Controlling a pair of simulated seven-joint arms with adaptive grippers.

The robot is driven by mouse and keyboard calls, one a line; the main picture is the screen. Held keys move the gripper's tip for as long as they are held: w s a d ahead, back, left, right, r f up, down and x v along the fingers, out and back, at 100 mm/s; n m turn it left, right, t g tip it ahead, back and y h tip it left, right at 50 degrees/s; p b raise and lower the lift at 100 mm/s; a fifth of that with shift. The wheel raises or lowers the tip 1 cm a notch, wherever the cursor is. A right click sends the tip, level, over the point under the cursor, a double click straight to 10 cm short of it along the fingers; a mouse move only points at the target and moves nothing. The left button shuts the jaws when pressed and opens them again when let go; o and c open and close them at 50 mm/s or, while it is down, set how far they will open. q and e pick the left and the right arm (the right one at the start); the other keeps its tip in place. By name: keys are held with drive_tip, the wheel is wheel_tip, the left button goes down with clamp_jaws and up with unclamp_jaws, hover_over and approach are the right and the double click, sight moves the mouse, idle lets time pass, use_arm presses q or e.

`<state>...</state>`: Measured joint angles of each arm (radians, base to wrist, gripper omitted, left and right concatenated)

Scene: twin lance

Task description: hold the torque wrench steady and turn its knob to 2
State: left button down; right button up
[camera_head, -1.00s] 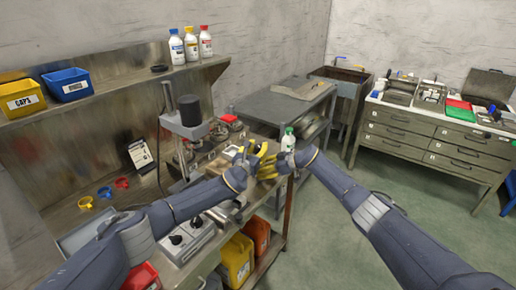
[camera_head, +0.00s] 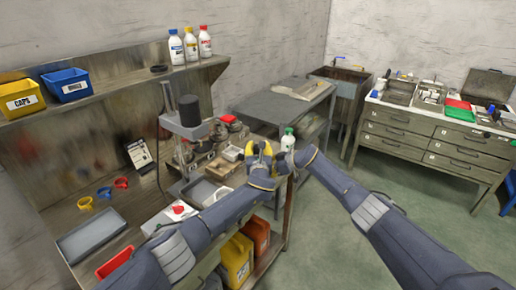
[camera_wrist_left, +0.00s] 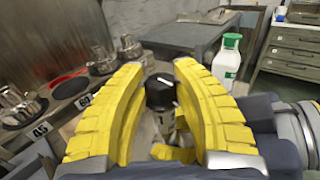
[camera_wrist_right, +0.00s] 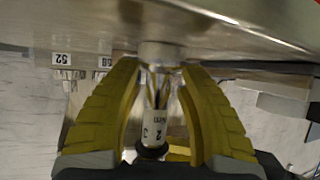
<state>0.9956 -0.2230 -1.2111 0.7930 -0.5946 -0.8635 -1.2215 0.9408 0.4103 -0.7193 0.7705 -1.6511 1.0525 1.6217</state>
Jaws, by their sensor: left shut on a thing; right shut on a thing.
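The torque wrench shows as a black knob (camera_wrist_left: 160,92) with a white line in the left wrist view. Its metal body carries a pale scale sleeve (camera_wrist_right: 154,128) in the right wrist view, with a 2, a 3 and "Nm" legible. My left gripper (camera_head: 262,150) has its yellow fingers either side of the knob and is shut on it; it also shows in the left wrist view (camera_wrist_left: 158,68). My right gripper (camera_wrist_right: 158,68) is shut on the wrench's metal body. In the head view the wrench and right fingers are mostly hidden by my left gripper.
A white bottle with a green cap (camera_head: 288,140) stands close beyond my grippers. The steel bench holds a press (camera_head: 188,115), a grey tray (camera_head: 92,236) and several coloured rings. A grey side table (camera_head: 280,103) lies behind. Open floor is to the right.

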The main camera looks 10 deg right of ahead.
use_arm(q)
drive_tip(key=shift+y, duration=0.3)
use_arm(e)
drive_tip(key=shift+f, duration=0.2)
use_arm(q)
drive_tip(key=c, duration=1)
unclamp_jaws()
drive_tip(key=shift+s, duration=0.1)
drive_tip(key=s+a, duration=0.2)
drive_tip(key=s, duration=0.9)
drive_tip(key=shift+s, duration=0.3)
drive_tip(key=shift+a, duration=0.1)
use_arm(e)
drive_tip(key=o, duration=0.9)
drive_tip(key=shift+r, duration=0.15)
drive_tip(key=shift+d, duration=0.1)
